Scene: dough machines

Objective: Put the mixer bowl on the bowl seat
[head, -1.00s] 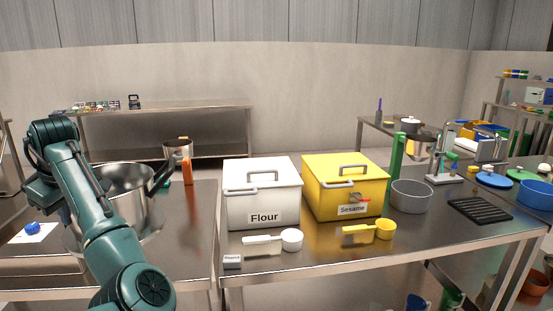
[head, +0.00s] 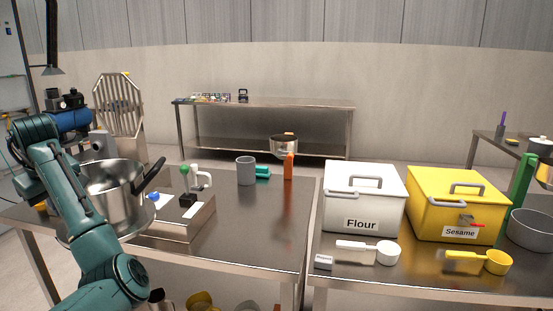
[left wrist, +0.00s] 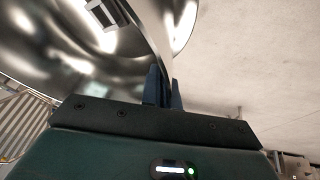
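The mixer bowl (head: 122,203) is a large shiny steel bowl with a black handle, upright at the left of the head view. My left arm crosses in front of its left side. In the left wrist view, the two dark fingers of my left gripper (left wrist: 163,90) pinch the rim of the bowl (left wrist: 75,55). The gripper's fingertips are hidden in the head view. My right gripper is in neither view.
A steel box (head: 182,225) with a green-knobbed lever is just right of the bowl. A grey cup (head: 245,171) and an orange-handled sieve (head: 284,148) stand farther back. The flour bin (head: 363,197) and sesame bin (head: 455,205) are right. The table's middle is clear.

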